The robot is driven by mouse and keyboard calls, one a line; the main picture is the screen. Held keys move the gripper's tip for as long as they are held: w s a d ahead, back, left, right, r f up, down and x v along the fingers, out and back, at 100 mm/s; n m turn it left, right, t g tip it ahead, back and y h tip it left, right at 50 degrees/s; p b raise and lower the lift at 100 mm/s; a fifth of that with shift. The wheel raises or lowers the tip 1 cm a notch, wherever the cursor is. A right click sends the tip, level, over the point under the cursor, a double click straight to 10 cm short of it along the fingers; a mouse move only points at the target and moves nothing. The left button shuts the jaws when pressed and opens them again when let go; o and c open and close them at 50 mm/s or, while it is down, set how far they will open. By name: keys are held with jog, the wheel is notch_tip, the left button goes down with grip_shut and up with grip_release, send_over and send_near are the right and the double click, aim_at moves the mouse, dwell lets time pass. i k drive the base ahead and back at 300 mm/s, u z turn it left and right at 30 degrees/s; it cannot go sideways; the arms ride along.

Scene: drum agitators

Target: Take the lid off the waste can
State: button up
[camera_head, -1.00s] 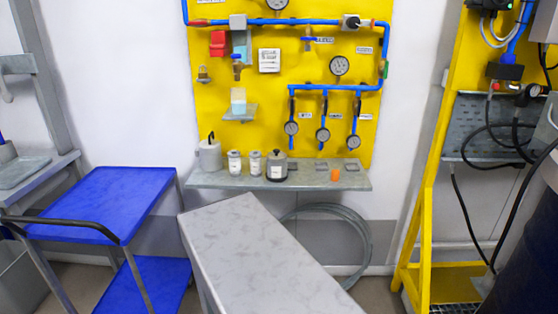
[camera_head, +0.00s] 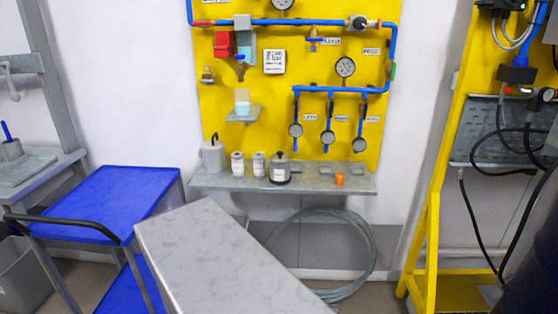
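My gripper is not in view. On a grey wall shelf (camera_head: 310,186), a light grey can (camera_head: 213,157) stands upright at the left end, with a thin black upright part at its top. A wider grey pot (camera_head: 280,170) with a dark top and black knob stands near the shelf's middle. Both look closed. I cannot tell for sure which one is the waste can; no label is readable.
Two small white jars (camera_head: 238,165) (camera_head: 259,164) stand between them. A small orange object (camera_head: 339,180) is farther right. A grey bench top (camera_head: 215,255) fills the foreground.

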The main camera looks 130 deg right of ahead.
aim_at(280, 158)
jog(key=u, duration=0.15)
jog(key=k, duration=1.55)
jog(key=z, duration=1.6)
jog(key=i, duration=0.6)
jog(key=z, duration=0.05)
